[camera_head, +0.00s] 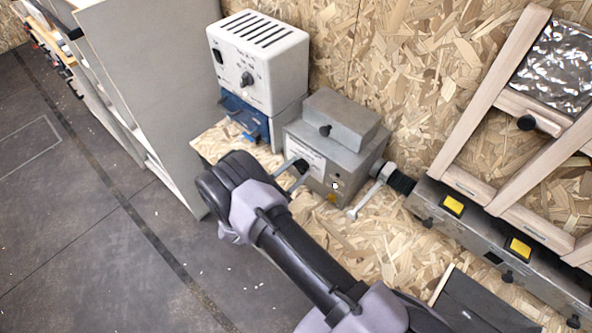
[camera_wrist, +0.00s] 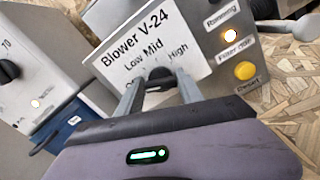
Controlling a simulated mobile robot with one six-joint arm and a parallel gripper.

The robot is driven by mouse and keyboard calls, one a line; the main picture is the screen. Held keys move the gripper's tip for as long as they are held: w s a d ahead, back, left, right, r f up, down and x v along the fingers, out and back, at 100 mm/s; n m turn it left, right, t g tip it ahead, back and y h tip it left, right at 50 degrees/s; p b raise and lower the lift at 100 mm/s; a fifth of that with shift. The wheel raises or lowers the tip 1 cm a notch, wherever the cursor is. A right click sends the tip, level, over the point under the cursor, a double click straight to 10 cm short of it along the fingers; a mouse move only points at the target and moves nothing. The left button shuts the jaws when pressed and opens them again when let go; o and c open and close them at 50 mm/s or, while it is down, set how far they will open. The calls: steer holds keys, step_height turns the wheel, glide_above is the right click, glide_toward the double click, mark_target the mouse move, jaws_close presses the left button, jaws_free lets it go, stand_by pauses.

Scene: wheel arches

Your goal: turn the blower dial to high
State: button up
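The blower box (camera_head: 335,148) is a grey metal unit on the wood-chip board bench. Its white label (camera_wrist: 150,45) reads Blower V-24, with Low, Mid and High above the dial and one more word partly hidden at the left. The black blower dial (camera_wrist: 159,76) sits below these words; its pointer direction is hidden. My gripper (camera_head: 297,168) is at the front of the box. In the wrist view its two grey fingers (camera_wrist: 160,84) stand apart, one on each side of the dial. I cannot clearly see contact.
A white box with a black knob (camera_head: 258,65) stands on a blue unit (camera_head: 247,118) to the left. A lit Running lamp (camera_wrist: 230,35) and a yellow button (camera_wrist: 245,70) are right of the label. A metal lever (camera_head: 370,190) and wooden frame (camera_head: 540,120) are further right.

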steer(key=c, duration=0.3)
